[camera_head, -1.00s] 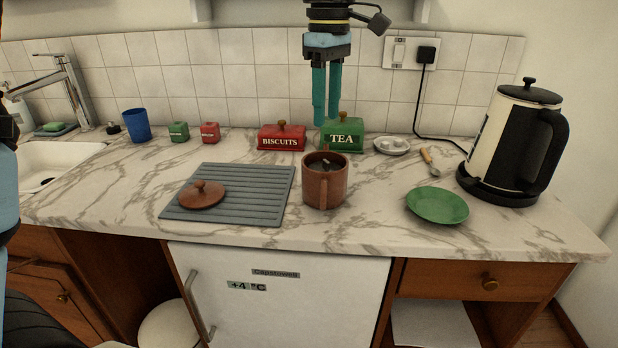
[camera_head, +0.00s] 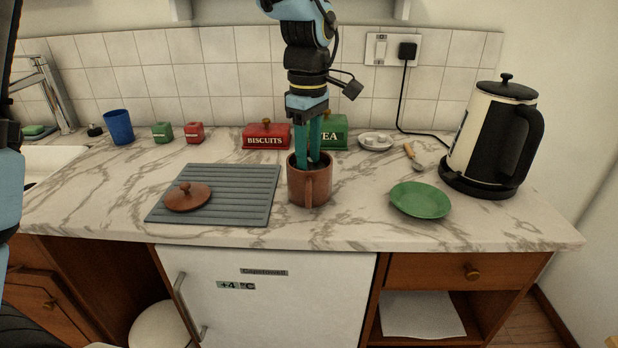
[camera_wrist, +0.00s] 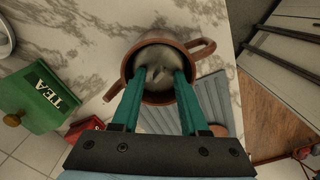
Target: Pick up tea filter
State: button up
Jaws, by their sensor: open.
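A brown pot (camera_head: 297,190) stands upright on the marble counter, its handle facing the front. My gripper (camera_head: 313,163) points straight down with its teal fingertips at or just inside the pot's mouth. In the wrist view my gripper (camera_wrist: 160,76) is open, one finger on each side of a small pale-grey item inside the brown pot (camera_wrist: 126,68). That item (camera_wrist: 157,70) looks like the tea filter, but the fingers and shadow partly hide it. I cannot tell whether the fingers touch it.
The green TEA box (camera_head: 336,136) and red BISCUITS box (camera_head: 262,139) stand behind the pot. A grey ribbed mat (camera_head: 235,195) with a brown lid (camera_head: 187,197) lies left. A green plate (camera_head: 420,200) and kettle (camera_head: 492,140) are right. Counter between pot and plate is clear.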

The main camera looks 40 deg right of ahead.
grip_shut()
dwell(1.3)
